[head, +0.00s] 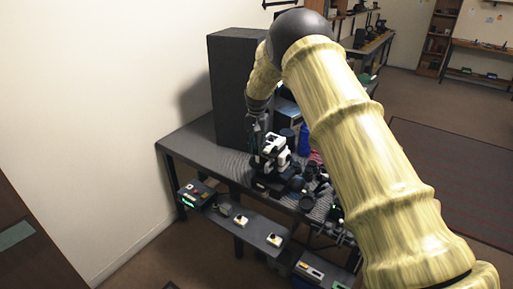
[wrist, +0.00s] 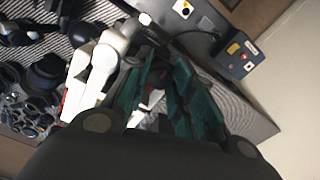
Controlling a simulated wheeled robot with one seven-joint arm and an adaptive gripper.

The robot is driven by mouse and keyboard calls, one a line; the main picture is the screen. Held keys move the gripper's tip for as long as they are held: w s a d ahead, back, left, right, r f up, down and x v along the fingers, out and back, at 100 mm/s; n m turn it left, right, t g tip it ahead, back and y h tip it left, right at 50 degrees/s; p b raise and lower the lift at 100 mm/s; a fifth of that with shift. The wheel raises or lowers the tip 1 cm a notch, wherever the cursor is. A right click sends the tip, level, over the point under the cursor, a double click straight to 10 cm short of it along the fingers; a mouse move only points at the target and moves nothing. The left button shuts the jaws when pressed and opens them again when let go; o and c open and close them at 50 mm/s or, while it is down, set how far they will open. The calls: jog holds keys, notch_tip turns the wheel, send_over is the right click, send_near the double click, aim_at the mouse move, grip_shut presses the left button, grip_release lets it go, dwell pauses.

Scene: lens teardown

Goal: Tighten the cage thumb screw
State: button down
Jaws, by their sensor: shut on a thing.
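A white and black optical device (head: 271,150) stands on the dark bench in the head view. Its white arms also show left of my fingers in the wrist view (wrist: 100,65). My gripper (head: 257,140) points down at the device's left side. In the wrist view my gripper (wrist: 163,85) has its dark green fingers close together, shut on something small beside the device. I take this to be the cage thumb screw, but the fingers hide it and I cannot make out its shape.
A tall dark cabinet (head: 236,90) stands on the bench close behind my gripper. Several dark lens parts (wrist: 40,85) crowd the bench beside the device. A blue bottle (head: 304,140) stands to its right. A lower shelf (head: 245,228) holds small boxes with buttons.

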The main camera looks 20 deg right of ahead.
aim_at(257, 147)
jog(key=c, duration=2.2)
grip_release()
jog(key=shift+m, duration=0.4)
jog(key=shift+d, duration=0.1)
grip_shut()
jog(key=o, duration=0.7)
grip_release()
notch_tip(257, 147, up, 12)
